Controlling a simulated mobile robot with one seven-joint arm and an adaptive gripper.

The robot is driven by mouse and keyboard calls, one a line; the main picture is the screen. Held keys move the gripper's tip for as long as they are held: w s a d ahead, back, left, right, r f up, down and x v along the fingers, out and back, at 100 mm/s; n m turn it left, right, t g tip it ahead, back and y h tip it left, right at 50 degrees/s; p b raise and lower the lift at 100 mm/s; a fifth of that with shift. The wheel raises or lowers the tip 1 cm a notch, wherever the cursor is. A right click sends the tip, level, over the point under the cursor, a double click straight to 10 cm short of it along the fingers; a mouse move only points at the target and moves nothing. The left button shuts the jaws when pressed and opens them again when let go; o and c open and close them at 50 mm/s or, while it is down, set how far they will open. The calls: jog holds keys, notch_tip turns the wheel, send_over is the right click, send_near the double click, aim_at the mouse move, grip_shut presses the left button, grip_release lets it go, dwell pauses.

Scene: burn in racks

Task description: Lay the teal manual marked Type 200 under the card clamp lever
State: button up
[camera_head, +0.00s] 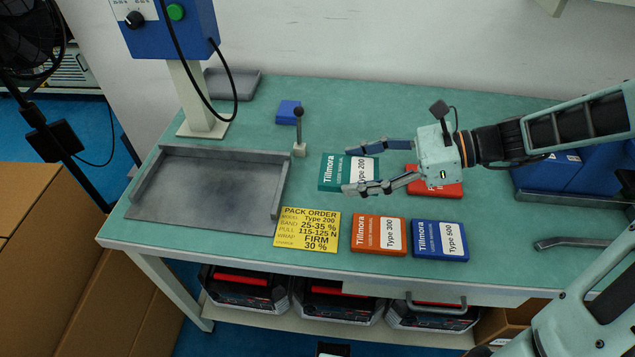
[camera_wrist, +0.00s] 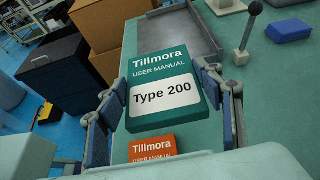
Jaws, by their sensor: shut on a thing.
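The teal manual marked Type 200 (camera_head: 335,171) is held between the two fingers of my gripper (camera_head: 347,170), which is shut on its sides. In the wrist view the manual (camera_wrist: 160,70) lies face up between the fingers (camera_wrist: 165,100), its Type 200 label readable. It appears to be over the table; its exact height is hard to tell. The lever (camera_head: 299,128), with a dark knob and pale base, stands upright just left of the manual. It also shows in the wrist view (camera_wrist: 246,35). What lies directly under the lever is not clear.
A grey tray (camera_head: 152,212) is at left, with a yellow pack order card (camera_head: 307,229) in front. Orange Type 300 (camera_head: 378,234) and blue Type 500 (camera_head: 440,240) manuals lie in front. A red manual (camera_head: 440,189) lies under my gripper. A blue block (camera_head: 288,112) is behind the lever.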

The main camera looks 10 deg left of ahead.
jog(key=w+a+f+b, duration=0.1)
jog(key=w+a+f, duration=0.2)
jog(key=a+f, duration=0.1)
jog(key=w+a+f+b, duration=0.2)
jog(key=w+a+f, duration=0.2)
jog(key=shift+w, duration=0.2)
jog(key=shift+w+a+f, duration=0.1)
jog(key=shift+a+f, duration=0.05)
jog(key=shift+f, duration=0.1)
jog(key=shift+w+a+f+b, duration=0.15)
jog(key=shift+f+b, duration=0.35)
jog(key=shift+f, duration=1.15)
jog(key=shift+f, duration=0.15)
jog(key=o, duration=1.2)
